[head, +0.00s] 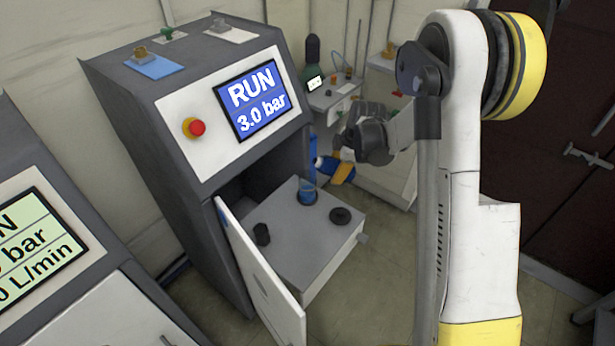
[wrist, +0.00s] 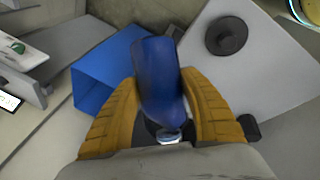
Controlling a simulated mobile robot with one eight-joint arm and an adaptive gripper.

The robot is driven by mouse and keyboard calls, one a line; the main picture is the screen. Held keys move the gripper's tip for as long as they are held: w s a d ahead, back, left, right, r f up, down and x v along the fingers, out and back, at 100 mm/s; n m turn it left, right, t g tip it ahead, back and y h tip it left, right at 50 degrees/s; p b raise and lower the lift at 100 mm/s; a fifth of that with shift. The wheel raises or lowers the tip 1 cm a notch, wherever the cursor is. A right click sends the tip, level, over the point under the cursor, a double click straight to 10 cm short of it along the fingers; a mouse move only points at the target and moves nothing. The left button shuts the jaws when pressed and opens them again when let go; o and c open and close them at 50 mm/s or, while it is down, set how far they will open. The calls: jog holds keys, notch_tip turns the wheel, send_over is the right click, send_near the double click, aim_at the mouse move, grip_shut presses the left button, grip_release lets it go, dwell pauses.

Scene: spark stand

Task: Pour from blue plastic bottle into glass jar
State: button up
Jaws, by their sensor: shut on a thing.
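My gripper (wrist: 160,110) has yellow-orange fingers shut on the blue plastic bottle (wrist: 158,75), one on each side. In the head view my gripper (head: 338,170) holds the bottle (head: 321,163) tilted above the back of the pulled-out grey platform. Below it, a small round vessel (head: 307,194), blue inside, sits in a dark ring; it seems to be the glass jar. In the wrist view a bit of clear glass (wrist: 172,137) shows below the bottle, mostly hidden. Whether liquid is flowing cannot be told.
The grey platform (head: 300,250) also bears a black knobbed lid (head: 340,215) and a black cylinder (head: 262,234). An open white door (head: 258,270) stands at its left. The cabinet (head: 205,150) with a RUN screen rises behind. A blue box (wrist: 105,72) is beside the bottle.

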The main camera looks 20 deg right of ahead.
jog(key=shift+d+h, duration=0.2)
jog(key=shift+h, duration=0.4)
dwell(1.4)
jog(key=shift+d+r+n+h, duration=0.15)
jog(key=shift+r+n+h, duration=0.15)
jog(key=shift+r+h, duration=0.35)
dwell(1.5)
jog(key=shift+a+r+h, duration=0.25)
jog(key=shift+r+h, duration=0.2)
jog(key=shift+h, duration=0.6)
dwell(1.7)
